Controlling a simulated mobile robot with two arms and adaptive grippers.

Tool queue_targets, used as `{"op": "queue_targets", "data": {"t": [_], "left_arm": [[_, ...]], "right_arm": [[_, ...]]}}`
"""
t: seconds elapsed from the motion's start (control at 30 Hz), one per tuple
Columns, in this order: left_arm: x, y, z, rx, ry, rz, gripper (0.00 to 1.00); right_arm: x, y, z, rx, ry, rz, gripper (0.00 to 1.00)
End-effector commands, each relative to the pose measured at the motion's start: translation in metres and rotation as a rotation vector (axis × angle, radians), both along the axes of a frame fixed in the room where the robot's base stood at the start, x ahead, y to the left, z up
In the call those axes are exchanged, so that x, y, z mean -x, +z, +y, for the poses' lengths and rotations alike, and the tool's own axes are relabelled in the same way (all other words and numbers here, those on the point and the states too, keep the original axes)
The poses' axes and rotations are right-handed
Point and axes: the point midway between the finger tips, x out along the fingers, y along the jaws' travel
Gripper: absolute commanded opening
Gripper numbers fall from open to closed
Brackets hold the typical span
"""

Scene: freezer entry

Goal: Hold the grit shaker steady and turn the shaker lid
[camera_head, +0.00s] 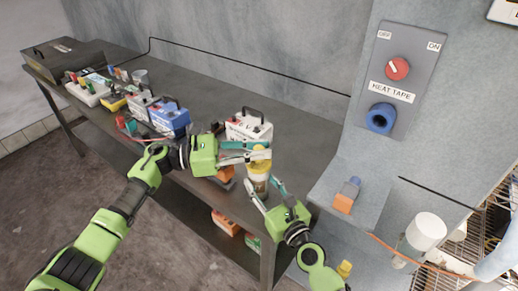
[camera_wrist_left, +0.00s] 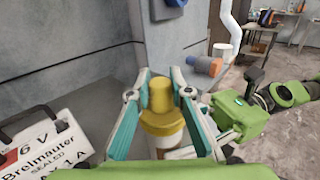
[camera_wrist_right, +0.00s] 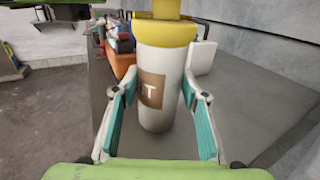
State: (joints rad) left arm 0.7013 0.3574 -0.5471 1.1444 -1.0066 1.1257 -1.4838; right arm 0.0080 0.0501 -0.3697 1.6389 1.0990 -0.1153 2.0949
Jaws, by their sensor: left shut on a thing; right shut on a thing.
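The grit shaker (camera_head: 258,182) has a white body with a brown label and a yellow lid (camera_head: 259,163). It is upright at the near right end of the workbench; I cannot tell whether its base touches the top. My left gripper (camera_head: 250,152) is shut on the lid, with one teal finger on each side of the yellow cap (camera_wrist_left: 160,98) in the left wrist view. My right gripper (camera_head: 263,189) is shut on the body from the front right, its fingers on both sides of the white body (camera_wrist_right: 172,65) in the right wrist view. Part of the label is hidden.
The grey workbench (camera_head: 205,100) carries a white battery box (camera_head: 247,126), a blue battery box (camera_head: 170,118) and a dark case (camera_head: 62,52). A wall panel with a red knob (camera_head: 397,69) and a small ledge with an orange-and-blue item (camera_head: 346,196) stand to the right.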

Motion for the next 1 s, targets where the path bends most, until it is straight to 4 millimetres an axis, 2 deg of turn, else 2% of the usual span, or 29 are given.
{"op": "queue_targets", "data": {"t": [0.07,0.1,0.13,0.17,0.57,0.67,1.0], "left_arm": [[0.0,-0.004,0.0,-0.007,0.002,0.004,0.0],[0.0,-0.004,0.0,-0.007,0.002,0.004,0.27],[0.0,-0.004,0.0,-0.007,0.002,0.004,0.35],[0.0,-0.004,0.0,-0.006,0.002,0.004,0.37],[0.0,-0.001,0.006,-0.003,0.003,0.001,0.37],[0.002,-0.002,0.019,-0.004,0.004,0.002,0.37],[0.012,-0.002,0.089,-0.004,0.005,0.003,0.37]], "right_arm": [[0.001,0.001,0.003,-0.003,0.005,0.0,0.03],[0.001,0.001,0.003,-0.003,0.005,0.0,0.03],[0.001,0.001,0.003,-0.003,0.005,0.0,0.03],[0.001,0.001,0.002,-0.003,0.005,0.0,0.03],[0.0,0.001,0.0,-0.001,0.0,0.0,0.03],[0.0,0.001,0.0,0.0,0.0,-0.001,0.03],[0.0,0.0,0.0,0.0,-0.001,-0.001,0.03]]}}
